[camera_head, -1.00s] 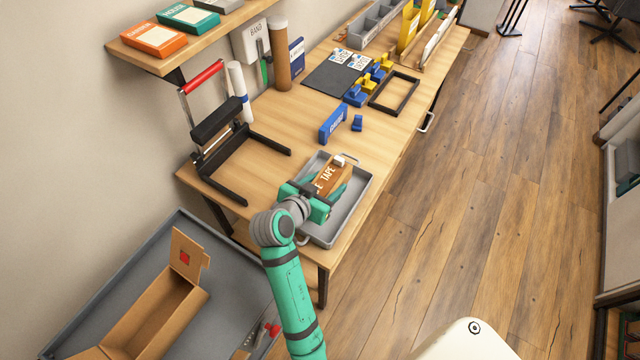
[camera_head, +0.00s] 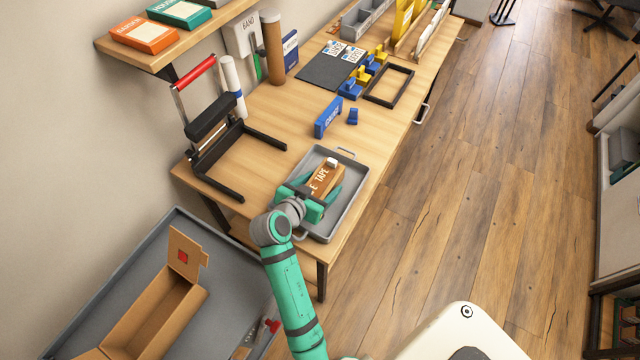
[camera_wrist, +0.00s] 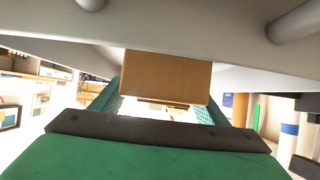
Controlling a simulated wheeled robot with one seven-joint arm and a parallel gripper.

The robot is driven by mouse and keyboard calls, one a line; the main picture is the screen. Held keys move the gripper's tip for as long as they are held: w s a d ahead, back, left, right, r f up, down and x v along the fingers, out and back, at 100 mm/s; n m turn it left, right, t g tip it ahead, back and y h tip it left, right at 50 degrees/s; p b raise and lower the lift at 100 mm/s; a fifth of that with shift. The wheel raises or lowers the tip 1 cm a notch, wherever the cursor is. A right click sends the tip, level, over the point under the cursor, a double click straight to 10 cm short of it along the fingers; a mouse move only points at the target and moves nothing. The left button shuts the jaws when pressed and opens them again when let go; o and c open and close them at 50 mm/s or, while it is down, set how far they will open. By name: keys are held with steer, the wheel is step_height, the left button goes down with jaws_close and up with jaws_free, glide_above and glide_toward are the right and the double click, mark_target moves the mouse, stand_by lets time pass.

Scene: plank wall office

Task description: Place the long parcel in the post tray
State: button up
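The long parcel, a brown box (camera_head: 322,179) with white lettering reading "E TAPE", is at the grey post tray (camera_head: 350,215) on the workbench. My gripper (camera_head: 318,190) is over the tray with its green fingers along both sides of the box. In the wrist view the box's brown end (camera_wrist: 167,78) fills the gap between the fingers, with no clear space at its sides. The near end of the box is hidden by my gripper. I cannot tell whether its underside touches the tray floor.
A black frame stand with a red handle (camera_head: 194,73) is left of the tray. A blue box (camera_head: 328,118) and small blue block (camera_head: 353,117) lie behind it. An open carton (camera_head: 150,315) sits in a large grey bin at lower left. The bench between tray and stand is clear.

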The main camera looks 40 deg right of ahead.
steer(key=shift+r, duration=0.15)
steer(key=shift+a+r, duration=0.1)
steer(key=shift+r, duration=0.05)
steer(key=v, duration=1.1)
steer(key=shift+s+a, duration=0.2)
steer(key=shift+a, duration=0.05)
steer(key=shift+r, duration=0.1)
